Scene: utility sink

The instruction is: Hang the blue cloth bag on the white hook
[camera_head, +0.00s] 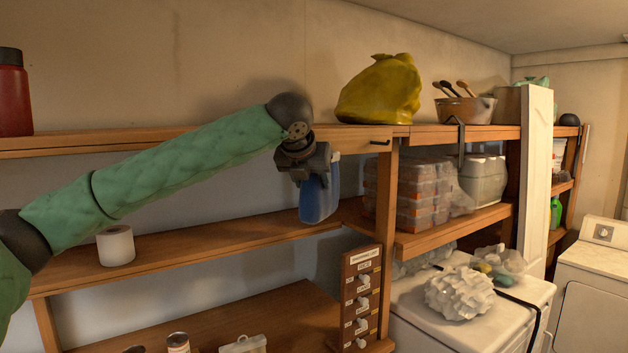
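A blue item (320,200), which looks like the cloth bag, is directly below and behind my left gripper (305,172) in the head view, in front of the middle shelf. My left gripper overlaps its upper part. The fingertips are hidden, so I cannot tell whether they are shut on it. Several small white hooks (363,303) stick out from a brown labelled board (350,322) on the shelf post, lower and to the right of my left gripper. My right gripper is out of view.
The wooden upper shelf (150,138) runs behind my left arm. A white roll (115,246) stands on the middle shelf. A white machine (425,325) with crumpled white cloth (460,292) stands right of the board.

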